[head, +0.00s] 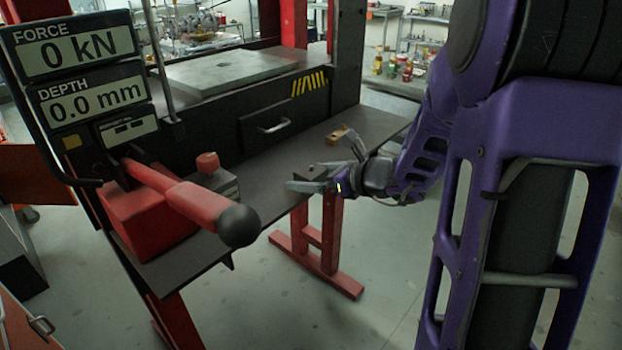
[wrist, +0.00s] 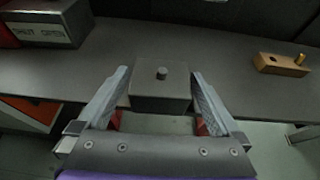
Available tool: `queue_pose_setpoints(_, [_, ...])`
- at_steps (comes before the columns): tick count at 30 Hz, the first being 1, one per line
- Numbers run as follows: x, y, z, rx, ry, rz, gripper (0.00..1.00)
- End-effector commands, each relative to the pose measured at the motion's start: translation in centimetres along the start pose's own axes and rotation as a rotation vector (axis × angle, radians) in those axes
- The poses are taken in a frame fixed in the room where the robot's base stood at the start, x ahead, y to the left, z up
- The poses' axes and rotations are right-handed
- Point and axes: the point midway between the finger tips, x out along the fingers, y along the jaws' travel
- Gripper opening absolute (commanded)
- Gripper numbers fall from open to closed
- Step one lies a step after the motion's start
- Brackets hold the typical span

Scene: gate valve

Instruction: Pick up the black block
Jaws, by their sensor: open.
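In the head view the block (head: 307,173) is partly hidden by my gripper. My gripper (wrist: 160,74) is open, with one finger on each side of the block. Small gaps seem to show between fingers and block, but contact cannot be told for certain. In the head view my gripper (head: 326,166) reaches in from the right at bench height.
A wooden block (wrist: 282,65) with a brass peg lies to the right on the bench. A grey lettered box (wrist: 45,24) stands at the left. A red lever with a black ball (head: 238,226) and a force display (head: 75,50) are at the head view's left.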

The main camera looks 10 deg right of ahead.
Motion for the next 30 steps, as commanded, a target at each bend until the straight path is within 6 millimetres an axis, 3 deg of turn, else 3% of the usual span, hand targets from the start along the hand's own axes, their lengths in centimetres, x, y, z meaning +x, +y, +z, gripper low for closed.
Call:
queue_pose_setpoints(3, [-0.03, 0.00, 0.01, 0.000, 0.000, 0.000, 1.00])
queue_pose_setpoints(20, [-0.07, 0.00, -0.02, 0.000, 0.001, 0.000, 0.00])
queue_pose_setpoints(30, [-0.11, -0.04, 0.23, -0.002, -0.003, 0.000, 0.00])
